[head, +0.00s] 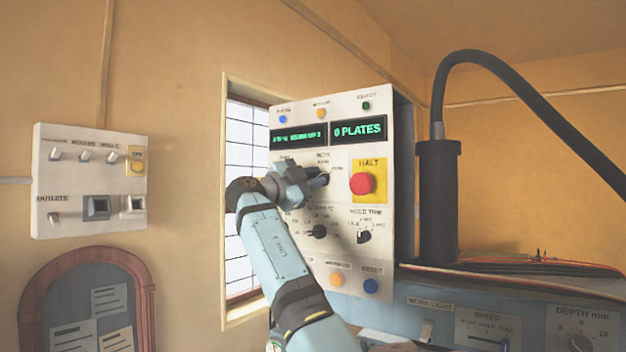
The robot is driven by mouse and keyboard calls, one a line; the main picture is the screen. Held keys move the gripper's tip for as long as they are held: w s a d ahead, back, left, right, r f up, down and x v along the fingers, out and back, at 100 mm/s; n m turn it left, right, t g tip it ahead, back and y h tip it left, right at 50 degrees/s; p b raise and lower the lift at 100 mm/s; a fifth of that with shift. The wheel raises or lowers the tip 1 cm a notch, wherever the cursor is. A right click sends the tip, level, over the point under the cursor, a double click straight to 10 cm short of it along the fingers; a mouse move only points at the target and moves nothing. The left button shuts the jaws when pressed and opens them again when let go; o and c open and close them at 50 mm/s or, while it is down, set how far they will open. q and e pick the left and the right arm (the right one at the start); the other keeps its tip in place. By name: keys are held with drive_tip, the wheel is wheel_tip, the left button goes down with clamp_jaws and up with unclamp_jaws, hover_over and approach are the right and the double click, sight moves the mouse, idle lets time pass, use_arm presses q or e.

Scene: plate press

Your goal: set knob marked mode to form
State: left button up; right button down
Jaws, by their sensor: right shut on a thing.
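The mode knob (320,179) is on the upper middle of the white control panel (384,130), under a small label that seems to read MODE. My right gripper (314,182) is at the panel and shut on this knob. The gripper covers most of the knob, so its pointer cannot be read. Small position labels show above and to the right of it, too blurred to read surely. My left gripper is not in view.
A red HALT button (362,184) on a yellow plate is close right of the gripper. Below are a dark knob (317,232) and the hold time knob (364,237). A green display (358,130) reads 0 PLATES. A switch box (90,180) hangs on the left wall.

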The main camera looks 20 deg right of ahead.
drive_tip(key=shift+r, duration=0.1)
drive_tip(key=c, duration=1.1)
unclamp_jaws()
drive_tip(key=shift+c, duration=0.2)
drive_tip(key=b+v, duration=0.2)
drive_tip(key=v, duration=1.1)
drive_tip(key=shift+a+f+b, duration=0.25)
drive_tip(key=shift+a+b, duration=0.1)
drive_tip(key=shift+b, duration=0.05)
drive_tip(key=shift+s, duration=0.1)
